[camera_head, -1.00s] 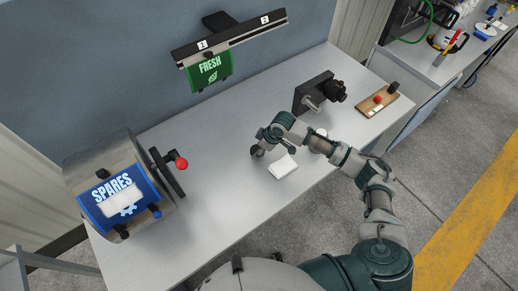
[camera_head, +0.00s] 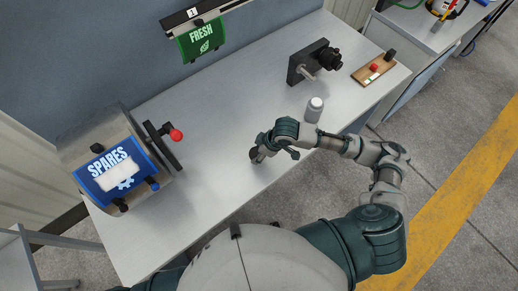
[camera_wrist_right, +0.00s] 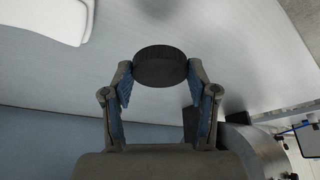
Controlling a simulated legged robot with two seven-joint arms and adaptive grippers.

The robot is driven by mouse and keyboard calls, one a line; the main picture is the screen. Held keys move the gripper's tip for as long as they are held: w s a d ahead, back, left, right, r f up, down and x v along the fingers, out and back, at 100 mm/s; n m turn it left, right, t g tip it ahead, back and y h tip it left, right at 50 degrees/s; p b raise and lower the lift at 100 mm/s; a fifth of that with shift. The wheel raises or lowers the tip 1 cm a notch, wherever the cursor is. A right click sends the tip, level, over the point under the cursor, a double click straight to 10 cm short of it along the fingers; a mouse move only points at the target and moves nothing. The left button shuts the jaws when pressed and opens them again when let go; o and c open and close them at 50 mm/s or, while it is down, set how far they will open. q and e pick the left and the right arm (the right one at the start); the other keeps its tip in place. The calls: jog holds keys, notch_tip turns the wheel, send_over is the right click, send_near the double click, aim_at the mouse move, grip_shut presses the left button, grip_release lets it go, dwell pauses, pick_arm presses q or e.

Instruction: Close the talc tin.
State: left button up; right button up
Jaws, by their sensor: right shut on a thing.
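The likely talc tin (camera_head: 314,110) is a small pale grey cylinder with a whitish top. It stands upright on the table, just beyond my right forearm. My right gripper (camera_head: 256,154) is near the middle of the table, to the left of the tin and apart from it. In the wrist view the right gripper (camera_wrist_right: 160,80) is shut on a black round lid (camera_wrist_right: 160,64), held between its two fingertips. The lid also shows as a small dark shape in the head view (camera_head: 253,154). My left gripper is not in view.
A white block (camera_wrist_right: 50,18) lies beside the gripper in the wrist view. On the table (camera_head: 215,200) stand a SPARES drum (camera_head: 110,165), a red-knobbed lever (camera_head: 176,135), a black crank device (camera_head: 310,65) and a wooden button board (camera_head: 374,68). A green FRESH pouch (camera_head: 201,42) hangs behind.

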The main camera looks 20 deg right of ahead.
jog(key=w+d+r+m+t+h, duration=0.1)
jog(key=w+d+r+m+h, duration=0.2)
jog(key=w+d+r+m, duration=0.3)
jog(key=w+r+m, duration=0.1)
jog(key=m, duration=0.3)
jog(key=shift+d+r+m+t+h, duration=0.15)
jog(key=shift+r+m+t+h, duration=0.15)
jog(key=shift+r+m+h, duration=0.1)
